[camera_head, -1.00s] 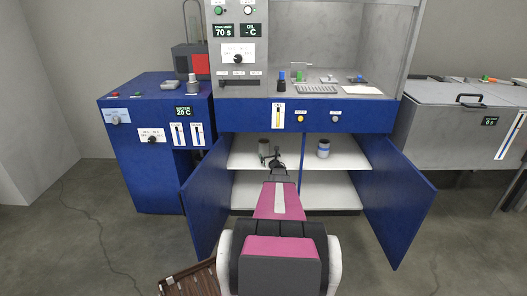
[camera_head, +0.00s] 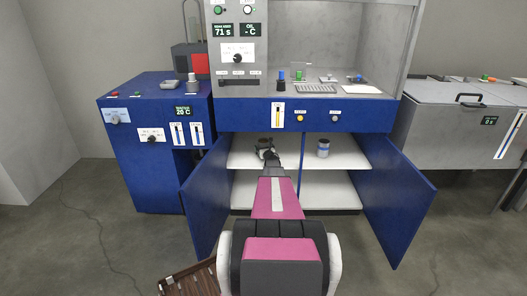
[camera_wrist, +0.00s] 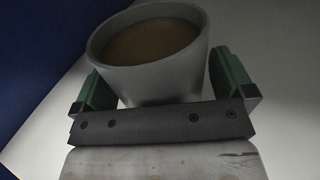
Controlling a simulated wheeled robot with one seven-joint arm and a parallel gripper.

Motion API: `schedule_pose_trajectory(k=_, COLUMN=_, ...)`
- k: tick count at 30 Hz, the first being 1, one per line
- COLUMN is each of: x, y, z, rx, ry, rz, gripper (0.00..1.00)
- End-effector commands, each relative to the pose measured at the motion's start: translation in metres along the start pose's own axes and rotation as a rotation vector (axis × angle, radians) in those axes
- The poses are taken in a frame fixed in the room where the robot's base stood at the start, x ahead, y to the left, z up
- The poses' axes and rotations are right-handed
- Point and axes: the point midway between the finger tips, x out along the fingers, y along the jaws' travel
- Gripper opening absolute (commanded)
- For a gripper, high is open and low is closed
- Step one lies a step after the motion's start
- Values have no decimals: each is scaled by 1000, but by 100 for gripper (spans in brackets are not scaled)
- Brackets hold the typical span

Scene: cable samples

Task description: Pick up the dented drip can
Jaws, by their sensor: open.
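A grey can (camera_wrist: 150,75) with brownish contents stands between the two green-padded fingers of my gripper (camera_wrist: 165,85) in the wrist view. It looks tilted in that view. The fingers are open, one on each side of the can, and I cannot tell whether either touches it. In the head view my gripper (camera_head: 265,151) reaches into the left half of the open cabinet, over the upper shelf (camera_head: 245,160), and largely hides the can there. No dent can be made out.
A white and blue can (camera_head: 323,148) stands on the upper shelf's right half. The left door (camera_head: 207,195) and right door (camera_head: 397,195) stand open on both sides of my arm. A middle divider separates the halves. The lower shelf (camera_head: 330,190) looks empty.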

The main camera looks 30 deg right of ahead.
Motion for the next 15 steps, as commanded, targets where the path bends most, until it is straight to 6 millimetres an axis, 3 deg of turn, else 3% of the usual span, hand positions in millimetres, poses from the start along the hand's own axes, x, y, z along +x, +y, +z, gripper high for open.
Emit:
schedule_pose_trajectory(k=1, x=0, y=0, z=0, rx=0, ry=0, rz=0, gripper=97)
schedule_pose_trajectory(k=5, x=0, y=0, z=0, rx=0, ry=0, rz=0, gripper=54)
schedule_pose_trajectory(k=6, x=0, y=0, z=0, rx=0, ry=0, rz=0, gripper=51)
schedule_pose_trajectory(k=15, x=0, y=0, z=1, rx=0, ry=0, rz=0, gripper=51)
